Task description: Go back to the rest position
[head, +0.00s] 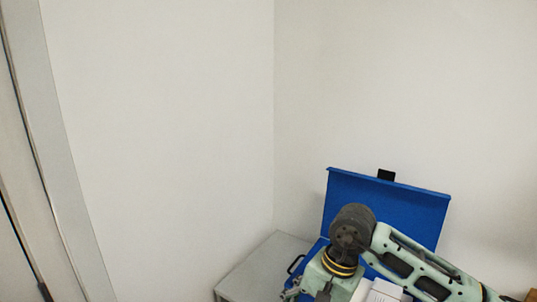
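My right arm comes in from the right, low in the head view. Its dark wrist joint and pale green gripper (326,282) are in front of a blue case. The gripper points down and its fingertips are cut off or unclear at the bottom edge, so I cannot tell whether it is open or holds anything. My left gripper is not in view.
The blue case (400,205) stands with its lid up on a grey counter (262,262) in the corner. White items (378,291) show by the arm at the case. Pale walls (160,130) close off the back and left; the counter's left part is bare.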

